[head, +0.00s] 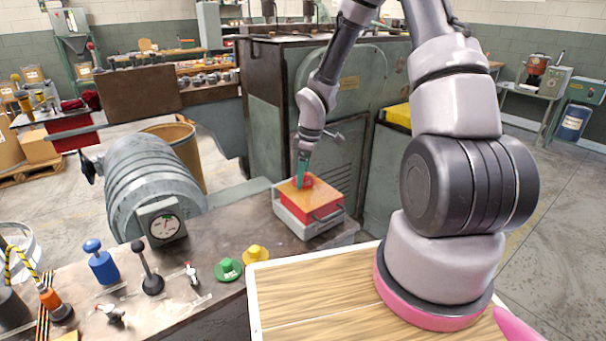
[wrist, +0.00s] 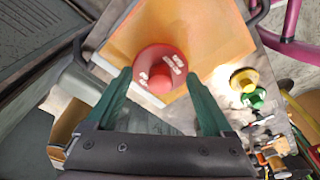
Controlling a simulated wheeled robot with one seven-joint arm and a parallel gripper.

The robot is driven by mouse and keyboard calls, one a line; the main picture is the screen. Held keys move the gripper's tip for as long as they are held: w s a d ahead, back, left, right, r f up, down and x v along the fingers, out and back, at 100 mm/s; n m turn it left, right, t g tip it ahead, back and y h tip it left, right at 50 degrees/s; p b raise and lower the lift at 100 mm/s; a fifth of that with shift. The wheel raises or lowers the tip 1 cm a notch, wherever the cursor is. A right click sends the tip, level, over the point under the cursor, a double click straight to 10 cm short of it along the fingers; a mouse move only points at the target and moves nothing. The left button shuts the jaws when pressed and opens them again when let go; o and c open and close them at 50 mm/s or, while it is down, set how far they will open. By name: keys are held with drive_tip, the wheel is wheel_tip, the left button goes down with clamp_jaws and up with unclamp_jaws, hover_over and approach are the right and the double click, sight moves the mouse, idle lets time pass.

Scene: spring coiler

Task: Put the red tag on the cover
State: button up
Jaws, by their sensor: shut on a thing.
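The red tag (wrist: 160,62) is a round disc with a knob and white lettering. My gripper (wrist: 158,80) has its green fingers shut on it. In the head view the red tag (head: 304,181) shows at the tip of my gripper (head: 303,170), over the top of the cover. The cover (head: 291,198) is a box shape with an orange top, red sides and a dark handle, in a grey tray on the bench. Its orange top (wrist: 212,32) lies behind the tag in the wrist view. I cannot tell whether the tag touches it.
A green tag (head: 229,269) and a yellow tag (head: 255,255) lie on the bench left of the cover. A grey ribbed drum with a dial (head: 162,222), levers and a blue knob (head: 101,264) stand further left. A large green machine (head: 270,120) rises behind the cover.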

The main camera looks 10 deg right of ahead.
drive_tip(key=shift+f, duration=0.5)
idle(0.3)
drive_tip(key=o, duration=1.1)
wheel_tip(320, 180, up, 24)
drive_tip(key=d, duration=0.1)
drive_tip(key=shift+s+d+f, duration=0.15)
drive_tip(key=shift+s+d, duration=0.1)
drive_tip(key=shift+s, duration=0.1)
idle(0.5)
